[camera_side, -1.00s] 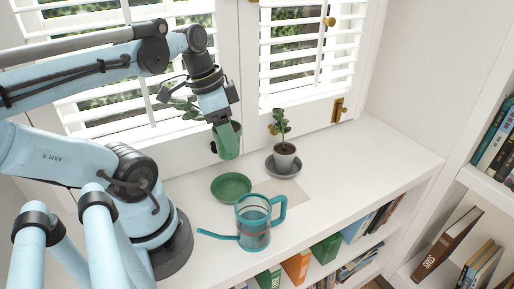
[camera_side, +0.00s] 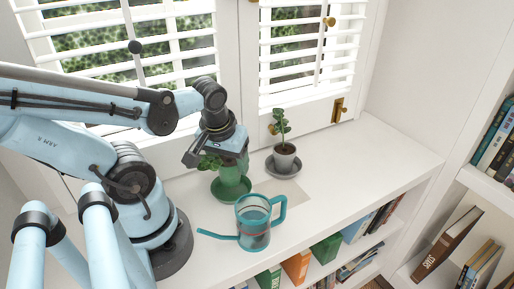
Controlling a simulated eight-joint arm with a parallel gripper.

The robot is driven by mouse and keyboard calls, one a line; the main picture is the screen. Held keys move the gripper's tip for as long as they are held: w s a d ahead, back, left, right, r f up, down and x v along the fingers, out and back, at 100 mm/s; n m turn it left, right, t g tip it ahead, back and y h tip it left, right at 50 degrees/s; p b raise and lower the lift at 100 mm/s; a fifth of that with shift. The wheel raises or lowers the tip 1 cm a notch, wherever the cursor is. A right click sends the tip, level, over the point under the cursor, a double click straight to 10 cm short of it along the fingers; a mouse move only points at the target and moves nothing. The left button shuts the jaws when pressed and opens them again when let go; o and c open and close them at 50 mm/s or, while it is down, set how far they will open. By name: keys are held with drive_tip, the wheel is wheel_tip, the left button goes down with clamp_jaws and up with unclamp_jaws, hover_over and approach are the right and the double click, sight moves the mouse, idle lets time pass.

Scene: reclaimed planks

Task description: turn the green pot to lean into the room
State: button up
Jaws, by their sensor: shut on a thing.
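The green pot (camera_side: 231,174) is at or just over the green saucer (camera_side: 218,192); whether it touches the saucer is hard to tell. Its plant (camera_side: 208,162) hangs out to the left, toward my arm. My gripper (camera_side: 231,152) is shut on the green pot from above, near its rim. The gripper body covers the pot's top, and the fingertips are hard to make out.
A teal watering can (camera_side: 253,226) stands just in front, its spout pointing left. A grey pot (camera_side: 284,157) with an upright plant stands on a dark saucer (camera_side: 298,168) to the right. Shutters (camera_side: 310,45) rise behind. The right of the white shelf top (camera_side: 375,150) is clear.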

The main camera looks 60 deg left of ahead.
sight(228, 163)
drive_tip(key=shift+f, duration=1.45)
drive_tip(key=o, duration=1.5)
drive_tip(key=shift+r, duration=0.15)
drive_tip(key=shift+v, duration=3.55)
drive_tip(key=w+d+r+m+t, duration=0.1)
drive_tip(key=w+d+m, duration=0.1)
drive_tip(key=w, duration=0.1)
drive_tip(key=w+d+m+t+h, duration=0.1)
drive_tip(key=w+m+t, duration=0.1)
drive_tip(key=w+m, duration=0.1)
drive_tip(key=w+d+r+m+t+h, duration=0.1)
drive_tip(key=w+d+m, duration=0.1)
drive_tip(key=w+m, duration=0.1)
drive_tip(key=shift+w+d+r+t, duration=0.35)
drive_tip(key=shift+w+t, duration=0.05)
drive_tip(key=shift+w, duration=0.15)
drive_tip(key=shift+c, duration=0.3)
